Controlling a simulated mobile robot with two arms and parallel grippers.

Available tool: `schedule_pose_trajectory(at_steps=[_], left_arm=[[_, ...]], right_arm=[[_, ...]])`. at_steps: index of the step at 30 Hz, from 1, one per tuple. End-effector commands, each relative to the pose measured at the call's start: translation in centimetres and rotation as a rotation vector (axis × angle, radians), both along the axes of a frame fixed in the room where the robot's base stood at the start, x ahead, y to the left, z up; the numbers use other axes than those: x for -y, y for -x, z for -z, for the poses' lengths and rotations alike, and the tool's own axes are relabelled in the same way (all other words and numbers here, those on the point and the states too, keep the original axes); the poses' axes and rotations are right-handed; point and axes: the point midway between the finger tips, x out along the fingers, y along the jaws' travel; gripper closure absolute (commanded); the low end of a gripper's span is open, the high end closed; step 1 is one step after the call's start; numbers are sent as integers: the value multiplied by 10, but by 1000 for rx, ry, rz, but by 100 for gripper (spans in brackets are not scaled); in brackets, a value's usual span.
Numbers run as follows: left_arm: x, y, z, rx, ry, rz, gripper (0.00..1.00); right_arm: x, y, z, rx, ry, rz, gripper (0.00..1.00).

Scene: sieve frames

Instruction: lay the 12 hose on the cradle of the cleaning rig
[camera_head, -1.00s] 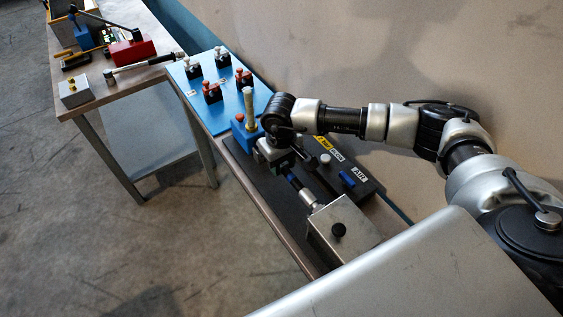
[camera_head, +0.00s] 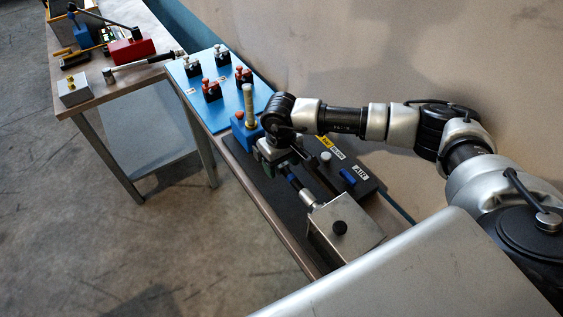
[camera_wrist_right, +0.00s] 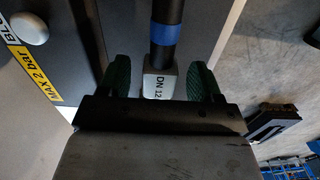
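The 12 hose shows in the right wrist view as a black tube with a blue band and a pale end tag (camera_wrist_right: 160,86) reading DN 12. In the head view its blue-banded part (camera_head: 292,181) runs from beneath my gripper toward a silver fitting by a metal box. My right gripper (camera_head: 275,160) is over the rig's dark base (camera_head: 265,188). Its green fingertips (camera_wrist_right: 160,78) stand on both sides of the tag with gaps, so it is open. I cannot tell whether the hose rests on a cradle; the gripper hides that part. My left gripper is not in view.
The metal box (camera_head: 345,228) with a black knob stands at the rig's near end. A blue block with an upright post (camera_head: 248,105) is close beside my gripper. A blue board (camera_head: 215,85) with several valves lies beyond. The wall runs along the right.

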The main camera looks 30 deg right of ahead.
Motion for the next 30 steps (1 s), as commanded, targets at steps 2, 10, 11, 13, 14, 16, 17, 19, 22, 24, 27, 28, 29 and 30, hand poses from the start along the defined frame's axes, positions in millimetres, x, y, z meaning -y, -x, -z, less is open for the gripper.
schedule_pose_trajectory(at_steps=[2, 10, 11, 13, 14, 16, 17, 19, 22, 24, 27, 28, 29, 30], left_arm=[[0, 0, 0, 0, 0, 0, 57], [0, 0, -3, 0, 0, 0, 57], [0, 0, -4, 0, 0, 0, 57], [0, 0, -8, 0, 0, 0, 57], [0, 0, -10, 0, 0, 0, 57], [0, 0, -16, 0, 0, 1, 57], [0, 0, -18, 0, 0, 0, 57], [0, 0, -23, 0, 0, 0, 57], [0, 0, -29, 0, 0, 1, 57], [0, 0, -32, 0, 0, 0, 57], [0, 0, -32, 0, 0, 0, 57], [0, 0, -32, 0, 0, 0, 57], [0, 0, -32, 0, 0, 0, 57], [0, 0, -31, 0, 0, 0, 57]], right_arm=[[0, 0, 0, 0, 0, 0, 36], [0, 0, -5, -1, 1, 0, 36], [0, 0, -7, -1, 0, 0, 36], [0, 0, -16, 0, 0, 0, 36], [0, 0, -20, 0, 0, 0, 36], [0, -1, -31, 1, 0, 0, 36], [0, -1, -37, 2, 0, -1, 36], [0, -1, -50, 2, 1, -1, 36], [0, -1, -65, 1, 0, 1, 36], [0, -1, -72, 1, 1, 1, 36], [0, -1, -76, 0, 1, 0, 36], [0, -1, -76, 0, 1, 0, 36], [0, -1, -75, -1, 1, 0, 36], [0, -1, -75, -1, 1, 0, 36]])
